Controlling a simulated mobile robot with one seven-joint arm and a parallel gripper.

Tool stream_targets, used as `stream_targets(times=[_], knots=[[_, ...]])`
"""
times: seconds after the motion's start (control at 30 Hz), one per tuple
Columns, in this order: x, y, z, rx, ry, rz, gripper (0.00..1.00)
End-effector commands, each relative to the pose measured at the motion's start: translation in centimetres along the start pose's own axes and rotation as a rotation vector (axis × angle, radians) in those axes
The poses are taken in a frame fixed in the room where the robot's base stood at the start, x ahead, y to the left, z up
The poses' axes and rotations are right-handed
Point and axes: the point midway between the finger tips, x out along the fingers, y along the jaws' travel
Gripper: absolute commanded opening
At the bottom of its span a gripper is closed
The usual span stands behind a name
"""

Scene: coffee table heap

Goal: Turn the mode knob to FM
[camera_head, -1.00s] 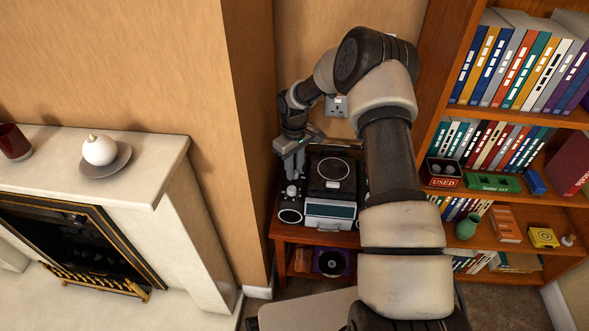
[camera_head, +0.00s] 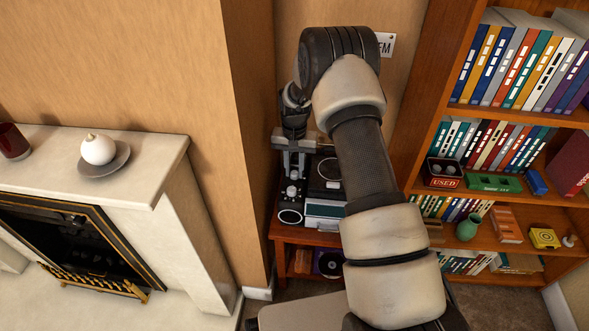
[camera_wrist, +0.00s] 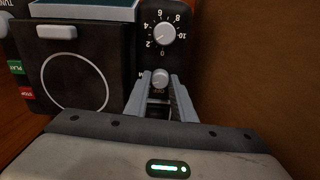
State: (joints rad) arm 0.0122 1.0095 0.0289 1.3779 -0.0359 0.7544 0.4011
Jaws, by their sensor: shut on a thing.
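In the wrist view, a small pale knob (camera_wrist: 160,78) sits low on a dark panel (camera_wrist: 144,50). The jaws of my gripper (camera_wrist: 160,84) are shut on it from either side. Its lettering is too small to read, so I cannot tell which setting it points to. A larger pale knob (camera_wrist: 165,33) with a numbered dial sits above it, clear of the jaws. In the head view, my gripper (camera_head: 292,172) reaches down to the left side of the dark audio equipment (camera_head: 328,187), which my arm partly covers.
A wall card (camera_head: 386,44) ends in "FM"; its start is hidden. Green PLAY (camera_wrist: 15,67) and red STOP (camera_wrist: 26,93) buttons are beside the panel. The wooden table (camera_head: 283,231) stands between a wall corner (camera_head: 249,140) and a bookshelf (camera_head: 420,130).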

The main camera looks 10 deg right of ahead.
Motion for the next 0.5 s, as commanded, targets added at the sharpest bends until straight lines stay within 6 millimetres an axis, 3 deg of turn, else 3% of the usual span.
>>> stream_targets(times=[0.5], knots=[[-0.07,0.00,-0.04,0.403,0.001,0.000,0.01]])
